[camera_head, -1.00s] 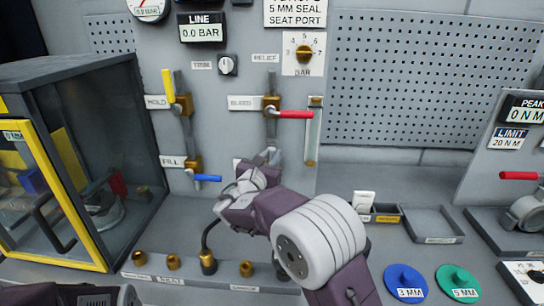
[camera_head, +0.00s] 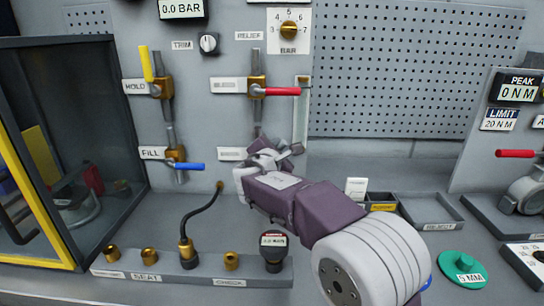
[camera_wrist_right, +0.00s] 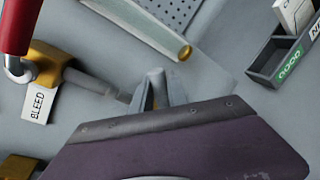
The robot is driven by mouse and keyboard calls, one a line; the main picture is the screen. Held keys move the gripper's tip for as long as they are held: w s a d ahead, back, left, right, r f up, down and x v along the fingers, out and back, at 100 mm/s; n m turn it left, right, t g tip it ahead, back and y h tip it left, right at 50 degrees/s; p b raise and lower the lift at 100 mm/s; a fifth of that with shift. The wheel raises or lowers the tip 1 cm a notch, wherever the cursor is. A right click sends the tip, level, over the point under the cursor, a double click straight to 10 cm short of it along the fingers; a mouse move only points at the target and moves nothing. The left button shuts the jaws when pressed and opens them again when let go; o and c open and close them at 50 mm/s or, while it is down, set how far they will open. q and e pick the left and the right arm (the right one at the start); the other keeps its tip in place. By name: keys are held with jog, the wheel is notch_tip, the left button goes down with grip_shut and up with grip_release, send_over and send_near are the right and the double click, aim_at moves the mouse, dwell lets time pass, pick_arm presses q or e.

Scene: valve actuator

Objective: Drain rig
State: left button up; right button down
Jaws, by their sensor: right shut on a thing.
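The rig's back panel has a HOLD valve with an upright yellow handle (camera_head: 147,63). The BLEED valve's red handle (camera_head: 280,91) and the FILL valve's blue handle (camera_head: 188,166) lie level, pointing right. My right gripper (camera_head: 272,152) is at the panel, below the BLEED valve. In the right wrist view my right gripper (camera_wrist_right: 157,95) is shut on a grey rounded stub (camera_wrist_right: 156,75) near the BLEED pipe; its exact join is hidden. The BLEED valve's brass body (camera_wrist_right: 48,62) shows there too. The line readout (camera_head: 182,9) shows 0.0 BAR. My left gripper is out of view.
A black hose (camera_head: 203,210) runs from the front strip to a panel port. Several brass seats and a black-topped piece (camera_head: 273,250) stand on the strip. A yellow-framed cabinet (camera_head: 62,140) is at left. A REJECT tray (camera_head: 432,210) and green disc (camera_head: 462,267) are at right.

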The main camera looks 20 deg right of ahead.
notch_tip(320, 180, down, 7)
jog(key=d+m+y+b, duration=0.2)
jog(key=m+y+b, duration=0.1)
jog(key=m+b, duration=0.4)
jog(key=shift+s+d+b, duration=0.35)
jog(key=shift+s+b, duration=0.1)
jog(key=shift+b, duration=0.95)
jog(key=c, duration=1.3)
grip_release()
jog(key=shift+r, duration=0.1)
jog(key=v, duration=0.9)
